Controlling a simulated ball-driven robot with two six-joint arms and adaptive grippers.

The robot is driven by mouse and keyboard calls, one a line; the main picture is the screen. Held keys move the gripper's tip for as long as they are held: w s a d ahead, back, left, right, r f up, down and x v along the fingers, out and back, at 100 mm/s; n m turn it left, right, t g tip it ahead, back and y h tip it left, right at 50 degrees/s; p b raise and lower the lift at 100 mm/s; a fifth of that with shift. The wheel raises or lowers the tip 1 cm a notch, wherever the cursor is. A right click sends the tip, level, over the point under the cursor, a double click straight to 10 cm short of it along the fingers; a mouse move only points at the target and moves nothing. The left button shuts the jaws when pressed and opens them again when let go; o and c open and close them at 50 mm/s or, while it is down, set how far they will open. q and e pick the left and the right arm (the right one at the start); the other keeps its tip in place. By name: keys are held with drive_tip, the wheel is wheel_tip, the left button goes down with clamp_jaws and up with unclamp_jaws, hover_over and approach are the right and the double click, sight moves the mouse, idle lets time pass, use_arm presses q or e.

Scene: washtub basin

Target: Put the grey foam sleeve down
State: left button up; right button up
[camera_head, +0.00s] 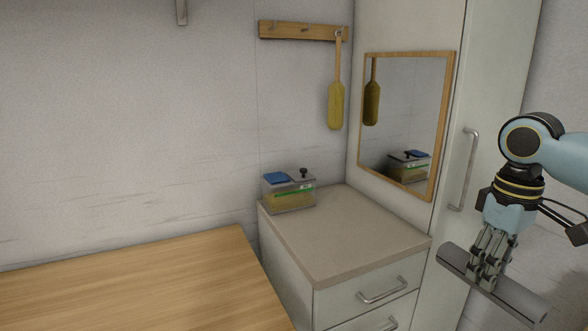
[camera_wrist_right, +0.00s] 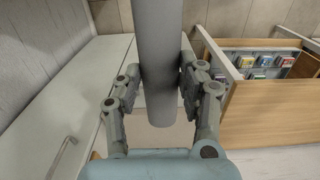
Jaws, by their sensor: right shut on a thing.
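The grey foam sleeve (camera_head: 515,299) is a long grey cylinder at the lower right of the head view, tilted down to the right. My right gripper (camera_head: 484,268) is shut on it and holds it in the air in front of the tall white cabinet. In the right wrist view the sleeve (camera_wrist_right: 158,60) runs from the top edge down between the two fingers of my right gripper (camera_wrist_right: 162,85), which press on its sides. The fingers hide part of the sleeve. My left gripper is not in view.
A low drawer cabinet (camera_head: 345,235) holds a clear lidded box (camera_head: 289,196) at its back left; its top is otherwise clear. A bare wooden table (camera_head: 130,285) is at left. A mirror (camera_head: 407,120) hangs on the tall cabinet (camera_head: 480,95). A wooden open drawer (camera_wrist_right: 270,112) holds small packets.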

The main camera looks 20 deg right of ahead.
wheel_tip(320, 180, down, 2)
drive_tip(key=shift+w+b, duration=0.1)
drive_tip(key=shift+b, duration=0.6)
wheel_tip(320, 180, down, 3)
drive_tip(key=b, duration=0.3)
drive_tip(key=shift+f, duration=0.1)
use_arm(q)
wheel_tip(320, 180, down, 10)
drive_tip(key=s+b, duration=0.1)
drive_tip(key=b, duration=0.3)
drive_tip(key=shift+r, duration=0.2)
use_arm(e)
wheel_tip(320, 180, down, 5)
drive_tip(key=shift+r, duration=0.1)
use_arm(q)
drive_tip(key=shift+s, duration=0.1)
drive_tip(key=shift+b, duration=0.3)
use_arm(e)
drive_tip(key=shift+d, duration=0.1)
